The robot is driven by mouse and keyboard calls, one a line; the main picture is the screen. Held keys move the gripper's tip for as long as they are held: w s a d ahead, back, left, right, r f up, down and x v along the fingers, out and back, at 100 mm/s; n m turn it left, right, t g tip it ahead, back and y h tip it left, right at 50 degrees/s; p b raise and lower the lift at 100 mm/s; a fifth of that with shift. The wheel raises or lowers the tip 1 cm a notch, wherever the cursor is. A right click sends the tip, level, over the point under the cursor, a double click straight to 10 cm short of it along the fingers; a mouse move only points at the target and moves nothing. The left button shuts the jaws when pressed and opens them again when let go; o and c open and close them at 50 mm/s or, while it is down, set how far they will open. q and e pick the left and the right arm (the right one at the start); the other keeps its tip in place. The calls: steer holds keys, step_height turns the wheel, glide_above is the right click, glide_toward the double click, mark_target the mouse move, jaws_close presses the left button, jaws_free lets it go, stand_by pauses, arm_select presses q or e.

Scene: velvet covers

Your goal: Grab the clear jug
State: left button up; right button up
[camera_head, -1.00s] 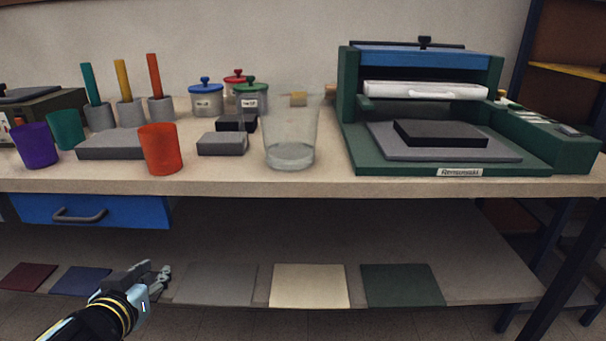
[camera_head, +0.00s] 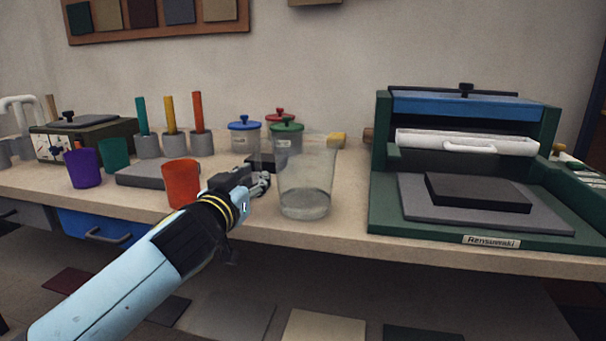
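The clear jug (camera_head: 305,182) stands upright on the workbench near its front edge, left of the green press. It is see-through, with a greyish lower part. My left gripper (camera_head: 264,184) is just left of the jug at about its mid-height, its fingers towards the jug. Its fingers are small and dark in the view, so I cannot tell how far they are apart or whether they touch the jug. My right gripper does not show.
A red cup (camera_head: 181,186) stands close left of my gripper. Beyond are a purple cup (camera_head: 83,169), a teal cup (camera_head: 113,154) and lidded jars (camera_head: 244,138). The green press (camera_head: 375,195) stands to the right. The bench front (camera_head: 335,238) is clear.

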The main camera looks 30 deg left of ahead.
mark_target(257, 174)
arm_select(q)
steer(key=x, duration=0.3)
steer(key=shift+w+a, duration=0.15)
steer(key=shift+w, duration=0.25)
steer(key=shift+c, duration=0.3)
jaws_close()
